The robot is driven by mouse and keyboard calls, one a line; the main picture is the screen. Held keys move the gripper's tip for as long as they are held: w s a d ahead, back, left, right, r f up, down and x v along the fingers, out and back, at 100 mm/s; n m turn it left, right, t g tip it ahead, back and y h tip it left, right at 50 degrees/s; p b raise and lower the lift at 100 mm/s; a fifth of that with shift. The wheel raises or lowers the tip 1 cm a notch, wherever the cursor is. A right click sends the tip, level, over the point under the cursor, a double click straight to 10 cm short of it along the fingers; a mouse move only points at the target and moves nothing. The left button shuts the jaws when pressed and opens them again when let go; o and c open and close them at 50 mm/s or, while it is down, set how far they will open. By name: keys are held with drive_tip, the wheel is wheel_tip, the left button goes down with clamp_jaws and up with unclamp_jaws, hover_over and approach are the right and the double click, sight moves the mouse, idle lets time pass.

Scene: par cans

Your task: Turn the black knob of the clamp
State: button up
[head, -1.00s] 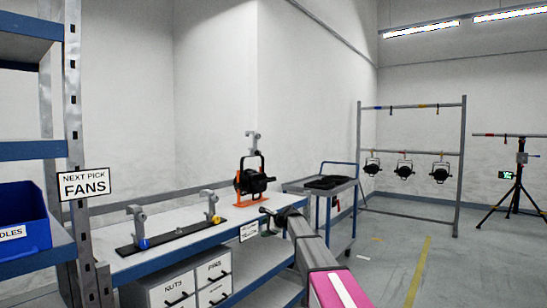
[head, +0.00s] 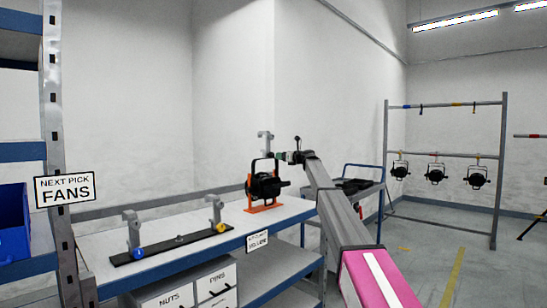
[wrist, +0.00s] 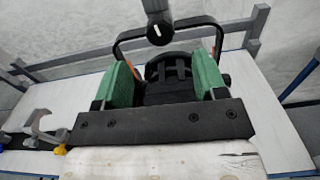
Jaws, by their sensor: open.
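The grey clamp (head: 265,143) stands upright on top of the yoke of a black par can (head: 264,186). Its black knob (wrist: 158,31) carries a white mark and faces the wrist camera, at the top of the arched yoke. My gripper (head: 284,156) is level with the clamp, just to its right in the head view. In the wrist view its two green fingers (wrist: 164,62) are spread wide with nothing between them held. The knob shows above and between the fingertips, apart from both. In the head view my gripper hides the knob.
The par can sits in an orange stand (head: 263,208) on the white bench (head: 100,260). A black rail (head: 170,246) there holds two clamps with blue (head: 137,252) and yellow (head: 221,227) knobs. A trolley (head: 370,203) stands behind my arm.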

sight(273, 155)
drive_tip(key=x, duration=0.8)
drive_tip(key=c, duration=0.9)
